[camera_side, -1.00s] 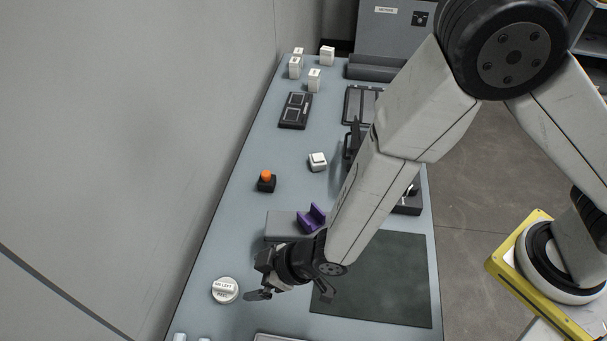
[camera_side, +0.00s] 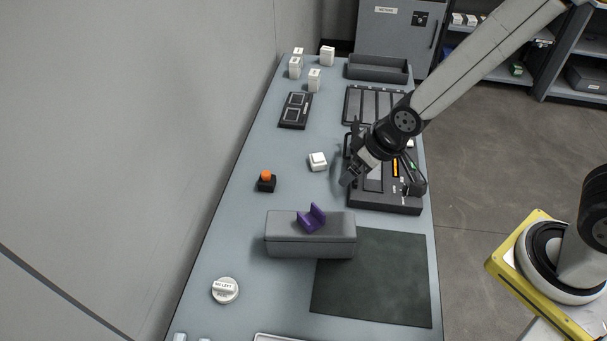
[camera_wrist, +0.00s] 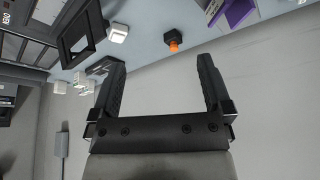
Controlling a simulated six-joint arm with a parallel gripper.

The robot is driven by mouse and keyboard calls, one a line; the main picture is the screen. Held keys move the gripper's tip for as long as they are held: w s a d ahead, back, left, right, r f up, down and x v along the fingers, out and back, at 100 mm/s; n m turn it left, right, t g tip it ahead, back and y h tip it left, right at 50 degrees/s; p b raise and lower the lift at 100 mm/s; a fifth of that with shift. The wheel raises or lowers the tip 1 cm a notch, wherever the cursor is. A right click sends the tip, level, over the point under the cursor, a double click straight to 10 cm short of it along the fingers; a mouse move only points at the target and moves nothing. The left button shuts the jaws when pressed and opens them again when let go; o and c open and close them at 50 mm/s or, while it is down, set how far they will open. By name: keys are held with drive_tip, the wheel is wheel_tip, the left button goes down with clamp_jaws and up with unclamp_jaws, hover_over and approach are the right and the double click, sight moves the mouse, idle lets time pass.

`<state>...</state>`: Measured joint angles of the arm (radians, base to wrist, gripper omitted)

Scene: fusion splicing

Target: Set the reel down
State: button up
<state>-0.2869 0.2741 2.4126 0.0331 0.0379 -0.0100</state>
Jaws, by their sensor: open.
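The reel (camera_side: 225,290), a white round disc with a lettered label, lies flat on the bench at the lower left in the side view. Nothing touches it. My gripper (camera_side: 347,181) is far from it, up beside the black splicing machine (camera_side: 385,203). In the wrist view my gripper (camera_wrist: 159,62) has its two black fingers spread wide, with nothing between them. The reel does not show in the wrist view.
A grey block (camera_side: 312,242) carries a purple cradle (camera_side: 312,217). A dark mat (camera_side: 372,290) lies at the front right. An orange-topped button (camera_side: 267,181) and a white cube (camera_side: 318,161) stand left of my gripper. The bench between button and reel is clear.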

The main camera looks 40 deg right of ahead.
drive_tip(key=s+d+r+m+g+h, duration=0.1)
drive_tip(key=s+d+r+m+g, duration=0.1)
drive_tip(key=s+d, duration=0.4)
drive_tip(key=d+r+m, duration=0.1)
drive_tip(key=d, duration=0.3)
drive_tip(key=shift+s+d+r, duration=0.15)
drive_tip(key=shift+s+d, duration=0.05)
drive_tip(key=shift+s, duration=0.1)
idle(0.5)
